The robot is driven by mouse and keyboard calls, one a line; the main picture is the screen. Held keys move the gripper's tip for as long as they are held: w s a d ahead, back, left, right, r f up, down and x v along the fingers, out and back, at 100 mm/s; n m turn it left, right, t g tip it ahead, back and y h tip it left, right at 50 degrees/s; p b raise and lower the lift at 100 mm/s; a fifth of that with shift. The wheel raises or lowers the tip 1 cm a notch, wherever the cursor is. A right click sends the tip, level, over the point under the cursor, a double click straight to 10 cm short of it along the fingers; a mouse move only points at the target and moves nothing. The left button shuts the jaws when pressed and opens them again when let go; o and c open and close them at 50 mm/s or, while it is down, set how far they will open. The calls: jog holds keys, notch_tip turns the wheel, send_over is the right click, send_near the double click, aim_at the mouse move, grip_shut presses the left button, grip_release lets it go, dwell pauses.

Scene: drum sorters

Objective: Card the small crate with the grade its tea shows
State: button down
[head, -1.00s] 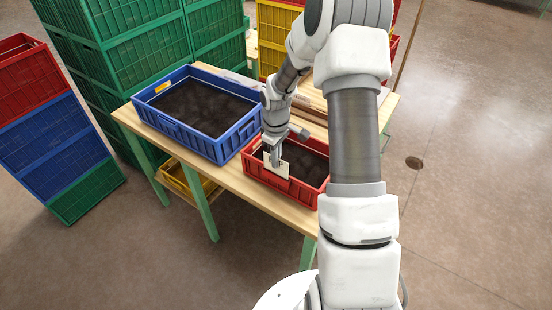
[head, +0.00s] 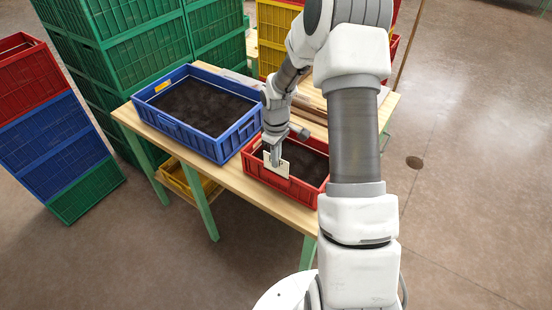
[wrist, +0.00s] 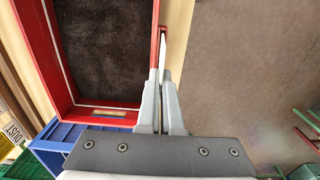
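The small red crate (head: 300,190) sits on the wooden bench, filled with dark, fine-grained tea. It also shows in the wrist view (wrist: 35,50). A cream card (head: 284,169) with dark marks stands at the crate's near wall; its grade cannot be read. My gripper (head: 275,160) is over that wall with its fingers close together on the card. In the wrist view my fingers (wrist: 160,75) lie along the crate's wall, and the card is nearly edge-on. I cannot tell whether the card touches the rim.
A larger blue crate (head: 222,152) of dark tea stands left on the bench (head: 240,185), with a yellow label. A sign reading DUST (wrist: 14,132) shows in the wrist view. A yellow crate (head: 172,178) is under the bench.

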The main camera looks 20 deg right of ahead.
jog(key=shift+f+b, duration=1.1)
jog(key=shift+f, duration=0.3)
dwell(0.8)
jog(key=c, duration=1)
grip_release()
jog(key=shift+r, duration=0.15)
jog(key=shift+r+p, duration=2)
jog(key=shift+r, duration=0.9)
